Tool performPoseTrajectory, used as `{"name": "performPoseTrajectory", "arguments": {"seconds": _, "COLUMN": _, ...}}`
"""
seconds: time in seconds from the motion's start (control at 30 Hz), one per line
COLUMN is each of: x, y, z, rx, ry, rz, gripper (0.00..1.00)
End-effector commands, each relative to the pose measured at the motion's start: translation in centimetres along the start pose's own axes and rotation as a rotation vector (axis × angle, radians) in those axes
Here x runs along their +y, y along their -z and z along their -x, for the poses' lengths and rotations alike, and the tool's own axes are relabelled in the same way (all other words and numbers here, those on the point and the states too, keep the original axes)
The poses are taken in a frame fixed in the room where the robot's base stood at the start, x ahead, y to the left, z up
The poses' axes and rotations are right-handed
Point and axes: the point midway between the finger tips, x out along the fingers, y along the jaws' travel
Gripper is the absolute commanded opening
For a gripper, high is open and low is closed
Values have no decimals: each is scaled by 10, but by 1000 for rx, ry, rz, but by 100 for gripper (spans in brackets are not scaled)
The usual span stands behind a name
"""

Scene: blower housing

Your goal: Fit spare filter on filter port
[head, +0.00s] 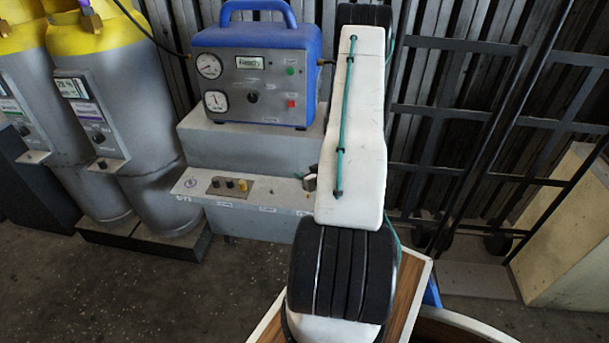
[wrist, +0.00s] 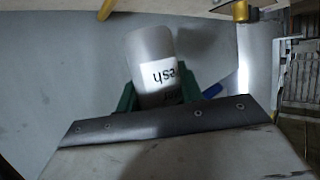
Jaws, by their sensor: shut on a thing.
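The spare filter is a grey cylinder with a white label (wrist: 156,72), its printing reading "esh" upside down in the wrist view. My gripper (wrist: 158,92) is shut on it, with a green finger on each side. The cylinder's far end sticks out past the fingers, in front of a plain grey surface. In the head view my white arm hides the gripper and the filter. I cannot tell which fitting is the filter port.
A blue machine with gauges (head: 255,75) stands on a grey step (head: 235,147) behind the shelf. Grey and yellow cylinders (head: 140,140) stand at the left. A black hand-truck frame (head: 455,110) leans at the right. Wooden-sided furniture (head: 410,285) is at the bottom.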

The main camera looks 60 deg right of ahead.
Motion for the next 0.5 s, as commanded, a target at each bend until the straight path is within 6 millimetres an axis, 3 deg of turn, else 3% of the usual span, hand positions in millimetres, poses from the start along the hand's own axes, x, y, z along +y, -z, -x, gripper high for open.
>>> {"name": "performPoseTrajectory", "arguments": {"seconds": 0.27, "x": -1, "y": -27, "z": -11, "rx": -1, "ry": 0, "rz": -2, "gripper": 10}}
{"name": "performPoseTrajectory", "arguments": {"seconds": 0.5, "x": 0, "y": -26, "z": -11, "rx": 1, "ry": 0, "rz": -1, "gripper": 10}}
